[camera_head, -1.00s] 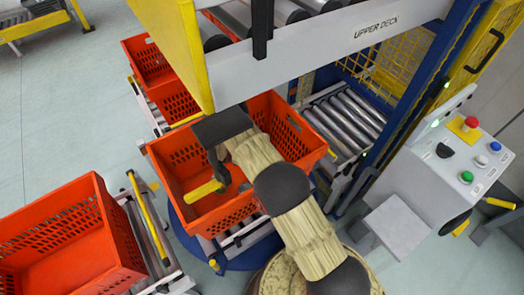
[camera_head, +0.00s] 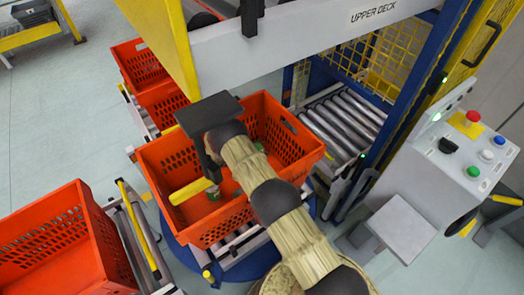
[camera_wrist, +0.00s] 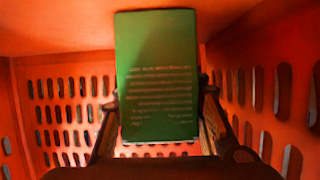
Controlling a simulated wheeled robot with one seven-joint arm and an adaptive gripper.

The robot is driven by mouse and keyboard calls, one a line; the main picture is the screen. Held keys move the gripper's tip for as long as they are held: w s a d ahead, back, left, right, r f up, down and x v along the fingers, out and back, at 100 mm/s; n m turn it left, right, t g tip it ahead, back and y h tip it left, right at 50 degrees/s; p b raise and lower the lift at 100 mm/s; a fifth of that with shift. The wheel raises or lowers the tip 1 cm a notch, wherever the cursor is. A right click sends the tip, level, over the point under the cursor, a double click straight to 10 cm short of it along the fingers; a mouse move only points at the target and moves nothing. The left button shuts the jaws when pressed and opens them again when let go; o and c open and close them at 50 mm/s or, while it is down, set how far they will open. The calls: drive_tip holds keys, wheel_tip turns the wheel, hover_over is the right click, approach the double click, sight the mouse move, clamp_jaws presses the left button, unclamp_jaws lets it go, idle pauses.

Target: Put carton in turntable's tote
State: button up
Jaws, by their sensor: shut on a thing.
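A green carton with pale print (camera_wrist: 157,75) is held between the two fingers of my gripper (camera_wrist: 158,118) in the wrist view. Orange slotted walls surround it there, so the carton is within a tote. In the head view my gripper (camera_head: 212,172) reaches down into the orange tote (camera_head: 170,157) on the blue round turntable (camera_head: 248,262). My wrist hides part of the tote's inside, and the fingertips are hard to make out. Small greenish patches show inside this tote; I cannot tell which is the carton.
More orange totes (camera_head: 140,62) stand behind. The upper deck beam (camera_head: 320,35) and yellow post (camera_head: 160,50) are close to my arm. A control panel (camera_head: 465,150) is at right.

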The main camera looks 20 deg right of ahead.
drive_tip(key=shift+f, duration=0.15)
drive_tip(key=o, duration=1.4)
drive_tip(key=shift+a+r, duration=0.15)
drive_tip(key=shift+r, duration=0.2)
drive_tip(key=p+v, duration=0.3)
drive_tip(key=v, duration=0.7)
drive_tip(key=shift+a, duration=0.2)
drive_tip(key=shift+s+a+r+p, duration=0.2)
drive_tip(key=shift+a+p, duration=0.15)
drive_tip(key=shift+a, duration=0.25)
